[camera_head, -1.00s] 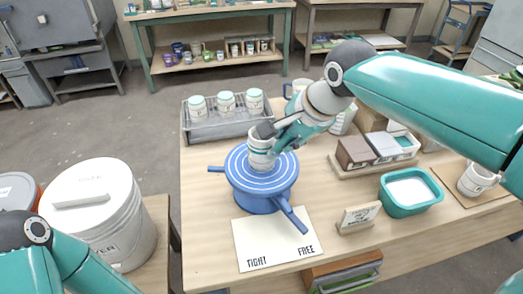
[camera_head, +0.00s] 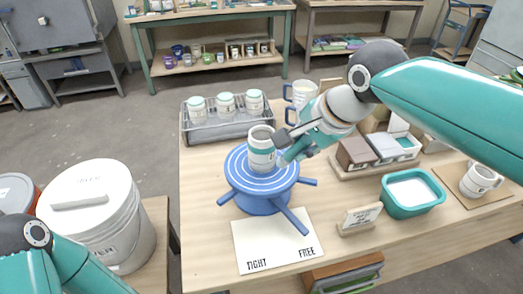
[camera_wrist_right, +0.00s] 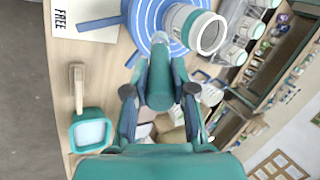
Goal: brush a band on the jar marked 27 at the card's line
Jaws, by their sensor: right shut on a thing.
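A white jar (camera_head: 261,150) with grey-teal bands stands upright on the blue banding wheel (camera_head: 240,182). Its open mouth shows in the right wrist view, where the jar (camera_wrist_right: 187,25) stands on the wheel (camera_wrist_right: 142,18). Its marking is too small to read. My right gripper (camera_head: 290,143) is just right of the jar. In the right wrist view, the gripper (camera_wrist_right: 160,95) is shut on a teal tool (camera_wrist_right: 160,75) pointing toward the wheel; whether it touches the jar is unclear. A small card (camera_head: 361,215) stands front right. My left gripper is out of view.
Three teal-topped jars (camera_head: 226,103) stand in a rack behind the wheel. A teal basin (camera_head: 411,207), a block of small bins (camera_head: 384,163) and a mug (camera_head: 478,178) are to the right. A TIGHT/FREE sheet (camera_head: 262,240) lies in front. A lidded bucket (camera_head: 98,235) stands left.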

